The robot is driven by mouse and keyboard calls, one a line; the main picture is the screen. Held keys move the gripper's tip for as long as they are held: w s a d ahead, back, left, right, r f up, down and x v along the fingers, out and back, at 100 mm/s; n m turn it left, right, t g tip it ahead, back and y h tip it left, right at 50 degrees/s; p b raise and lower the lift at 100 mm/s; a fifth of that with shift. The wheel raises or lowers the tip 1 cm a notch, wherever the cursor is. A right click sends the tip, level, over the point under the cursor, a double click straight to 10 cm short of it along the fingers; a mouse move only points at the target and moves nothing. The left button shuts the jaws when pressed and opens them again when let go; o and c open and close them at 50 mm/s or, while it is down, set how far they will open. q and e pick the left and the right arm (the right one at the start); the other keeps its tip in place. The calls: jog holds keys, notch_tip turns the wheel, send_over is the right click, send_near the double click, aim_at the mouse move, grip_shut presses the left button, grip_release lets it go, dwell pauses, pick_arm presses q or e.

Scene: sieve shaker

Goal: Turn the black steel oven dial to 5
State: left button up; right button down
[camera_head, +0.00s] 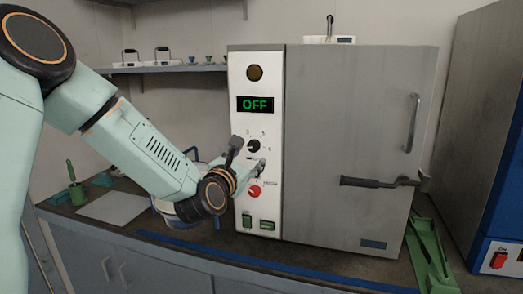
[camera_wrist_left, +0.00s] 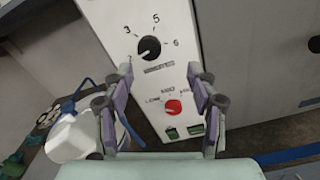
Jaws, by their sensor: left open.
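The black oven dial (camera_head: 254,146) is on the white control panel of the grey oven, below the green OFF display (camera_head: 255,104). In the left wrist view the dial (camera_wrist_left: 149,48) has numbers around it, with 3, 5 and 6 readable. Its light mark appears to point to the lower left, away from the 5. My left gripper (camera_head: 249,158) is in front of the panel, just below the dial and partly over it. In the wrist view its fingers (camera_wrist_left: 160,75) are spread apart with nothing between them; the dial lies beyond and above their tips. My right gripper is not in view.
A red knob (camera_head: 254,191) sits below the dial, with green switches (camera_head: 267,225) under it. The oven door (camera_head: 340,130) is closed, with a dark handle lever (camera_head: 375,182). A white bucket (camera_wrist_left: 82,135) stands left of the oven. A shelf (camera_head: 165,69) is behind.

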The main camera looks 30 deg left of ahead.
aim_at(253, 147)
pick_arm(q)
jog(key=w+a+n, duration=0.1)
jog(key=w, duration=0.1)
jog(key=w+a+n, duration=0.1)
jog(key=w, duration=0.1)
jog(key=w+a+n, duration=0.1)
jog(key=w, duration=0.2)
jog(key=shift+a+n, duration=0.15)
jog(key=shift+n, duration=0.15)
jog(key=shift+w+r, duration=0.2)
jog(key=shift+w, duration=0.05)
jog(key=shift+s+a, duration=0.15)
jog(key=shift+d+f, duration=0.1)
jog(key=shift+d, duration=0.1)
jog(key=c, duration=0.4)
jog(key=shift+c, duration=1)
jog(key=shift+a, duration=0.15)
jog(key=shift+c, duration=2.7)
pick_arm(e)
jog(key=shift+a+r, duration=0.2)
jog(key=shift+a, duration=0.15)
